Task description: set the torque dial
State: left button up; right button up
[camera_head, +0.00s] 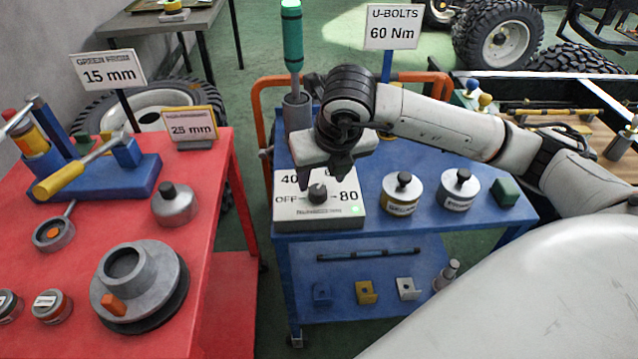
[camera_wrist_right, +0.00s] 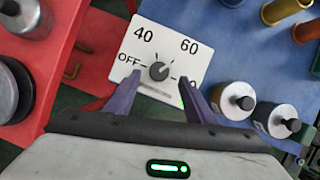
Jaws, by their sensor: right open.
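The torque dial box (camera_head: 290,212) is a white box on the blue cart, marked 40, OFF and 80, with a small green light. In the right wrist view the box (camera_wrist_right: 148,32) also shows 60. Its dark round knob (camera_head: 317,193) also shows in the right wrist view (camera_wrist_right: 159,71); I cannot tell exactly where its pointer aims. My right gripper (camera_head: 322,177) is open and empty just above the knob, its purple fingers apart on either side of it in the right wrist view (camera_wrist_right: 160,88). A sign (camera_head: 392,27) reads U-BOLTS 60 Nm. My left gripper is not in view.
Two labelled canisters (camera_head: 402,194) (camera_head: 459,189) and a green block (camera_head: 506,191) stand right of the box. A grey holder with a green-handled tool (camera_head: 292,40) stands behind it. The red table (camera_head: 212,215) with several parts is at left, across a gap.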

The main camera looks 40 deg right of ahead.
aim_at(318, 189)
jog(key=shift+x, duration=2.35)
jog(key=shift+a, duration=0.1)
jog(key=shift+c, duration=0.2)
jog(key=c, duration=1)
